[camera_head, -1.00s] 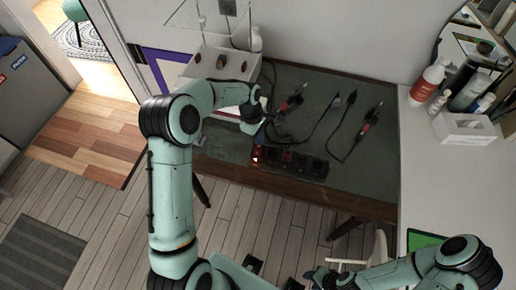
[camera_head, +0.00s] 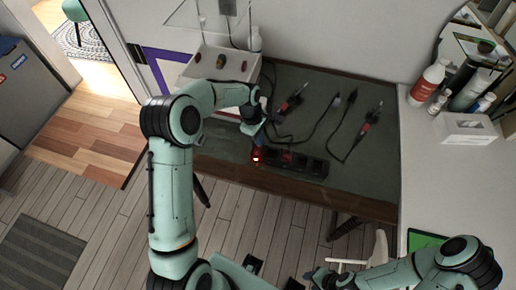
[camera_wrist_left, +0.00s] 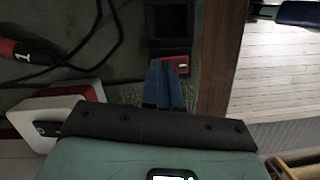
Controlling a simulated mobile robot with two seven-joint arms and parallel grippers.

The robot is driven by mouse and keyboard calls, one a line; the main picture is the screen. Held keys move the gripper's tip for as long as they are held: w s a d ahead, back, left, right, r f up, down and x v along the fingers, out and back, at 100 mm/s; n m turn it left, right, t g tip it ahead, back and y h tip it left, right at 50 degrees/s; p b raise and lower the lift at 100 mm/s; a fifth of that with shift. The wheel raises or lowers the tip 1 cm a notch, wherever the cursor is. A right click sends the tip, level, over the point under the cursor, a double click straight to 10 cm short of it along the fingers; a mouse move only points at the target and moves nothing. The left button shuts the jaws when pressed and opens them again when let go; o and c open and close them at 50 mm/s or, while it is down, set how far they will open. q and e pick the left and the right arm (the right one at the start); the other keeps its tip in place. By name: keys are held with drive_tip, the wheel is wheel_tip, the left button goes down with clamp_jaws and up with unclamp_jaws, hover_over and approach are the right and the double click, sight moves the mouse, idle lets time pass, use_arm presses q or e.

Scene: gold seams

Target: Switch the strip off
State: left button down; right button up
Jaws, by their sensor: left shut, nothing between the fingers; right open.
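The black power strip (camera_head: 302,163) lies on the dark green table, with a red switch (camera_head: 256,158) at its left end. The switch shows red with a small bright mark. My left gripper (camera_head: 261,144) is shut and empty, with its fingertips at the switch end of the strip. In the left wrist view the blue fingertips (camera_wrist_left: 168,64) overlap part of the red switch (camera_wrist_left: 182,66); I cannot tell whether they touch it. The strip's black body (camera_wrist_left: 171,22) runs up from there. My right gripper (camera_head: 316,277) is open and empty, away from the table at the bottom.
A white box with knobs (camera_head: 221,63) stands at the back left. A white counter with bottles (camera_head: 428,80) is at the right. The table's front edge (camera_head: 270,184) is close to the strip.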

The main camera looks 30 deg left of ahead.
use_arm(q)
drive_tip(key=shift+f, duration=0.55)
use_arm(e)
drive_tip(key=shift+s+f, duration=0.2)
drive_tip(key=shift+f, duration=0.1)
use_arm(q)
drive_tip(key=shift+r, duration=0.15)
use_arm(e)
drive_tip(key=shift+r, duration=0.1)
use_arm(q)
drive_tip(key=shift+r, duration=0.6)
use_arm(e)
drive_tip(key=shift+w+r, duration=0.35)
drive_tip(key=shift+r, duration=0.05)
use_arm(q)
drive_tip(key=shift+s+f, duration=0.1)
use_arm(e)
drive_tip(key=shift+s, duration=0.15)
